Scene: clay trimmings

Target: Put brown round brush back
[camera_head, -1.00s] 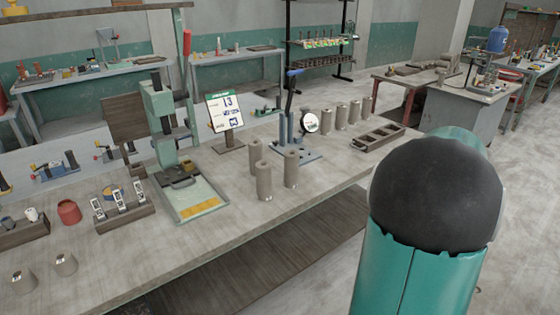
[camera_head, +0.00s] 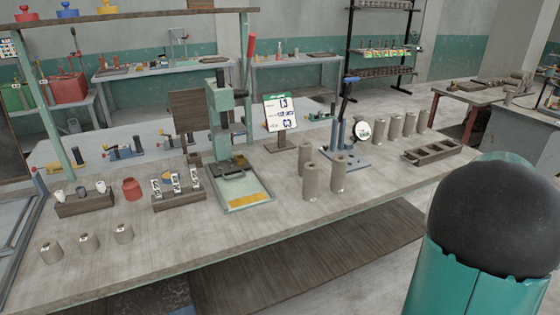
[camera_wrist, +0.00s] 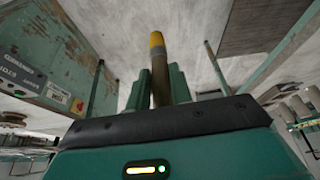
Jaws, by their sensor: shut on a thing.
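In the wrist view my gripper (camera_wrist: 156,92) is shut on a slim brown rod with a yellow end, which I take to be the brown round brush (camera_wrist: 158,62). The brush stands out between the two green fingers, its yellow end away from the palm. Its lower part is hidden between the fingers, and I cannot make out bristles. In the head view neither the gripper nor the brush shows; only part of my arm fills the lower right.
A long workbench (camera_head: 150,252) carries a green press (camera_head: 218,120), a red pot (camera_head: 131,188), a wooden block with small cups (camera_head: 85,208), a wooden block with tagged items (camera_head: 178,200), several grey cylinders (camera_head: 338,174) and a slotted tray (camera_head: 430,152).

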